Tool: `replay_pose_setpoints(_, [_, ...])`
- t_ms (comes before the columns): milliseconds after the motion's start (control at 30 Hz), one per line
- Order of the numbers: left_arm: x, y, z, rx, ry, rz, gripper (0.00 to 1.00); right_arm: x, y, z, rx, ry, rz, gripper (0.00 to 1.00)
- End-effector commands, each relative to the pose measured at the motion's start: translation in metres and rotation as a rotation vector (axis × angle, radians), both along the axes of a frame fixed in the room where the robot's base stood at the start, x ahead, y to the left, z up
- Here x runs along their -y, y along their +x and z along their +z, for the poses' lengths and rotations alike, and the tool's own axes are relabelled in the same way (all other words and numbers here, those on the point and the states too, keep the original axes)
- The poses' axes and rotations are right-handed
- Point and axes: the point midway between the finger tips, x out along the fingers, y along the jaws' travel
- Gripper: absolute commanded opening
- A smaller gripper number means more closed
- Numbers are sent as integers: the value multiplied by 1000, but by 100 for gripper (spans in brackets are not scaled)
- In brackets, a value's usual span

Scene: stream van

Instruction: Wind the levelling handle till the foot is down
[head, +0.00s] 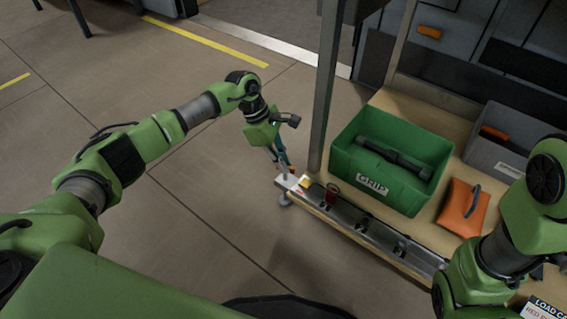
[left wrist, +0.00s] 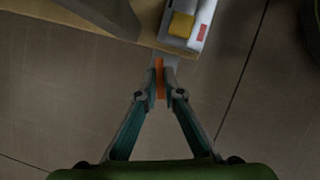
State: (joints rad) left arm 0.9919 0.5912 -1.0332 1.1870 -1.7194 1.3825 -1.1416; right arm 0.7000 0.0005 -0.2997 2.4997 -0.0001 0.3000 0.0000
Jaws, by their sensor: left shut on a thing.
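My left gripper (head: 284,163) is at the near left corner of the van's load deck, pointing down. In the left wrist view its fingers (left wrist: 160,83) are closed on an orange handle (left wrist: 160,77), seen as a narrow orange strip between the tips. A grey bracket with a yellow block (left wrist: 181,25) and a red label sits just beyond it. In the head view the levelling foot (head: 285,199) is a grey round pad on a short post below the deck corner; I cannot tell whether it touches the floor. My right gripper is out of view; only its arm shows.
A green crate (head: 341,165) holding a dark bar stands on the wooden deck, beside an orange bag (head: 462,208) and a grey bin (head: 499,124). A grey upright post (head: 326,85) rises close to my left gripper. The floor to the left is clear.

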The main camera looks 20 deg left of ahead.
Motion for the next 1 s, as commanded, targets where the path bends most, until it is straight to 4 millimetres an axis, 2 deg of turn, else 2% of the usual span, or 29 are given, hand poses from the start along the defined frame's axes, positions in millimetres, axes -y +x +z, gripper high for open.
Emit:
replay_pose_setpoints(467, [-2, 0, -1, -1, 4, -12, 0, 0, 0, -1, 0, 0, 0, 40])
replay_pose_setpoints(500, [-2, 0, -1, -1, 5, -12, 13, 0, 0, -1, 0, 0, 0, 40])
replay_pose_setpoints(567, [-2, 0, -1, -1, 4, -12, 25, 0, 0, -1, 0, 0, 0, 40])
replay_pose_setpoints(867, [-1, 0, 0, 0, 2, -12, 25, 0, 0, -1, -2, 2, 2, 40])
replay_pose_setpoints(1000, [-4, 1, 8, 1, 2, -12, 25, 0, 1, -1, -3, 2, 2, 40])
